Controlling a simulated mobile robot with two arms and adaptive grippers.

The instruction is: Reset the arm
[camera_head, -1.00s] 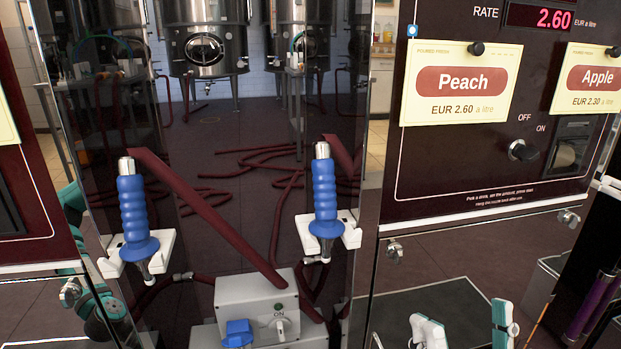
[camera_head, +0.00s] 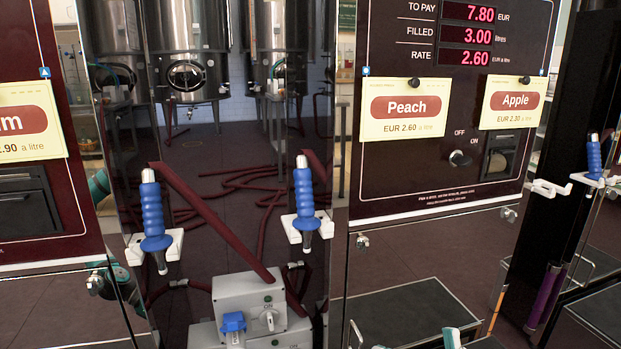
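The tip of a white and teal gripper finger, which I take as my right gripper (camera_head: 452,338), shows at the bottom edge, right of centre. A small piece of its other finger shows to the left, with a gap and nothing visible between them. The rest of that arm is below the frame. My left gripper is not in view. Two blue-handled nozzles, a left one (camera_head: 154,222) and a middle one (camera_head: 305,205), hang upright in white holders. Another blue nozzle (camera_head: 593,158) hangs at the far right. The pump panel with the Peach card (camera_head: 403,108) reads 7.80, 3.00 and 2.60.
An Apple card (camera_head: 514,101) and an OFF/ON knob (camera_head: 460,158) are on the same panel. A grey switch box (camera_head: 250,300) with a blue connector stands low in the middle. A dark shelf (camera_head: 410,312) lies below the Peach panel. Steel tanks (camera_head: 188,50) show behind.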

